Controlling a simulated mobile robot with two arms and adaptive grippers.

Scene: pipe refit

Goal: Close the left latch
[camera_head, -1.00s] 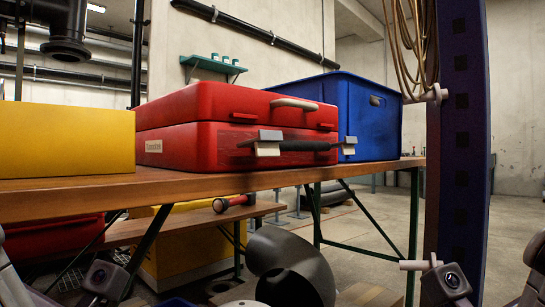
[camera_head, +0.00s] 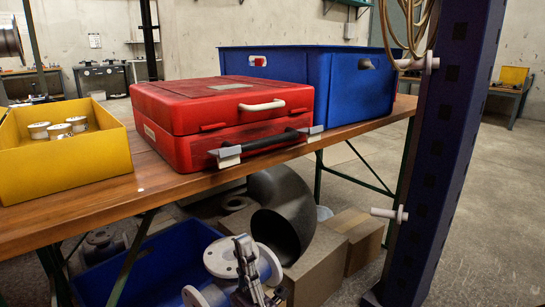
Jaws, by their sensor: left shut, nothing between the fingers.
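The red case (camera_head: 235,115) lies closed on the wooden table, its front turned toward me. The left latch (camera_head: 227,153) is a grey metal plate with a cream piece below it. It sticks out from the case front at the left end of the dark handle (camera_head: 275,142). A similar right latch (camera_head: 314,132) is at the other end. I cannot tell for sure whether either latch is fastened. My left gripper (camera_head: 243,243) is at the bottom, well below the left latch and apart from it. Its fingers are shut and empty. My right gripper is out of view.
A yellow box (camera_head: 70,167) with several white round parts stands left of the case. A blue crate (camera_head: 345,85) stands behind it to the right. A blue post (camera_head: 440,150) with pegs rises at right. Below are a grey pipe elbow (camera_head: 285,205) and cardboard boxes (camera_head: 345,235).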

